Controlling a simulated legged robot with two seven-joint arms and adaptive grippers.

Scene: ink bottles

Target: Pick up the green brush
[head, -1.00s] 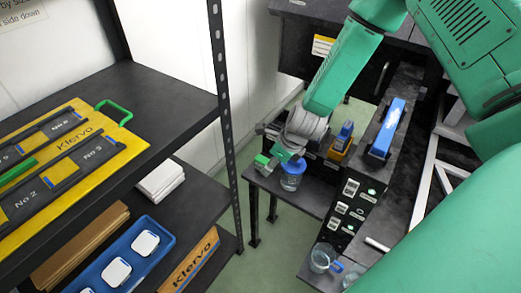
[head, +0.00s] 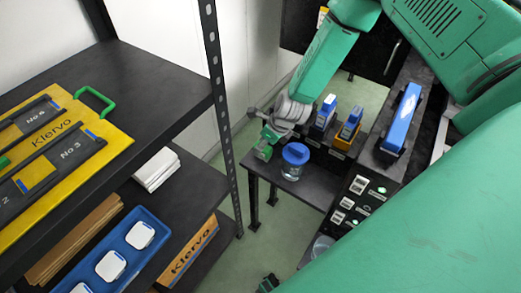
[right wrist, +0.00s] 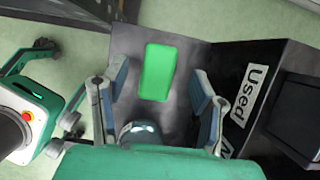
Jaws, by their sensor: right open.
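A bright green block (right wrist: 157,72), which I take to be the green brush, lies flat on the dark low table (right wrist: 125,48) in the right wrist view. My right gripper (right wrist: 157,95) is open, with one finger on each side of the block's near part and gaps on both sides; I cannot tell the height left. In the head view my right gripper (head: 263,150) is over the left side of the low table. There I cannot tell the block from my green gripper parts.
A blue-lidded jar (head: 295,160) stands just right of my right gripper. Blue (head: 324,112) and orange (head: 348,130) upright items stand behind it. A "Used" label (right wrist: 250,95) is on a black panel to the right. A shelf with a yellow board (head: 110,130) is at the left.

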